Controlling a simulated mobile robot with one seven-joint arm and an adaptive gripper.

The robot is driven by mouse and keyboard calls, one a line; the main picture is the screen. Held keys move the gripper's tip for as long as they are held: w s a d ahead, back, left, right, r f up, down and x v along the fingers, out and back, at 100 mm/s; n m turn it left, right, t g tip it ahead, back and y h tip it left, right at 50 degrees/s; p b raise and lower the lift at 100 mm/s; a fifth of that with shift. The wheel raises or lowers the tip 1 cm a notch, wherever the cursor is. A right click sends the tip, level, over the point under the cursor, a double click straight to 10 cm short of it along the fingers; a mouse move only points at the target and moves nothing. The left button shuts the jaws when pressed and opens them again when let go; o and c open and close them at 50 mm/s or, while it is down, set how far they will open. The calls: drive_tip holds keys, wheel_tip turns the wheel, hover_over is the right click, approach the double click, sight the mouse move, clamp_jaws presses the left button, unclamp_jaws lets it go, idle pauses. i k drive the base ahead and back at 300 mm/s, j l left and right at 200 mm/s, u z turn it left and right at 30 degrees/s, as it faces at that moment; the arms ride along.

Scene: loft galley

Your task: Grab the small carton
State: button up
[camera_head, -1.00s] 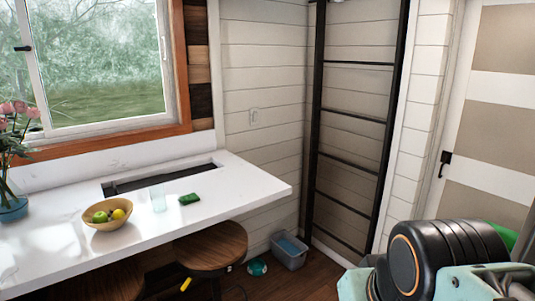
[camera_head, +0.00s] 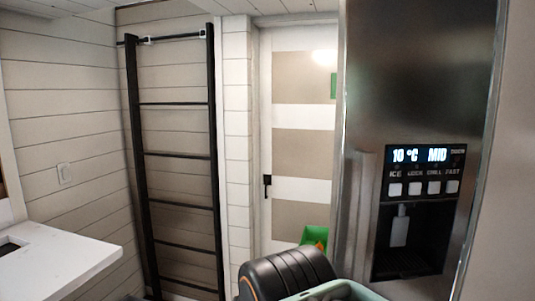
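I see no small carton that I can make out in this view. My gripper is not in view.
A steel fridge (camera_head: 415,80) with a lit dispenser panel stands close on the right. A door (camera_head: 304,160) is behind, with a green object (camera_head: 315,237) low before it. A black ladder (camera_head: 176,154) leans at the wall. A white counter (camera_head: 62,262) juts in at lower left.

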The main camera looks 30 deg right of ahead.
sight(319, 245)
drive_tip(key=z, duration=1.8)
drive_tip(key=j, duration=0.45)
drive_tip(key=i+j+z, duration=0.1)
drive_tip(key=j, duration=0.4)
drive_tip(key=i+j+z, duration=0.1)
drive_tip(key=j, duration=0.25)
drive_tip(key=i+j+z, duration=0.1)
drive_tip(key=j, duration=0.3)
drive_tip(key=i+j+z, duration=0.1)
drive_tip(key=j, duration=0.25)
drive_tip(key=i+j+z, duration=0.1)
drive_tip(key=i+j, duration=0.2)
drive_tip(key=i+j+z, duration=0.1)
drive_tip(key=j, duration=0.35)
drive_tip(key=i+j+z, duration=0.1)
drive_tip(key=i+j, duration=0.2)
drive_tip(key=j, duration=0.1)
